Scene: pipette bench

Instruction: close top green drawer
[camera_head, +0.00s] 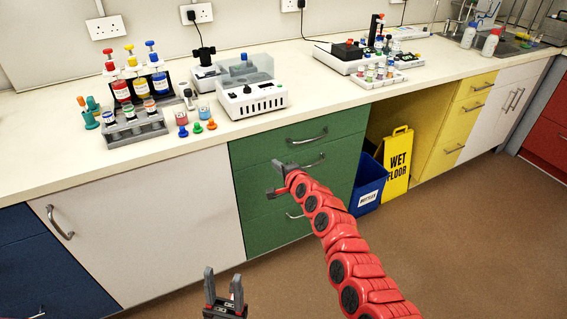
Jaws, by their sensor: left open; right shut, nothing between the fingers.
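The green drawer unit (262,222) stands under the worktop in the middle of the view. Its top drawer (262,153) has a silver handle (307,136) and looks flush with the unit's front, with no gap that I can make out. My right gripper (278,179) is shut and empty in front of the lower green drawers, below the top drawer. I cannot tell whether it touches the front. My red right arm hides part of the lower drawers. My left gripper (223,289) is open and empty, low at the bottom of the view, apart from the drawers.
The worktop (60,160) above carries bottles, racks and bench devices. A white cupboard (150,220) is left of the green unit. A blue bin (368,190) and a yellow wet floor sign (398,165) stand to its right. The brown floor (480,240) is clear at right.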

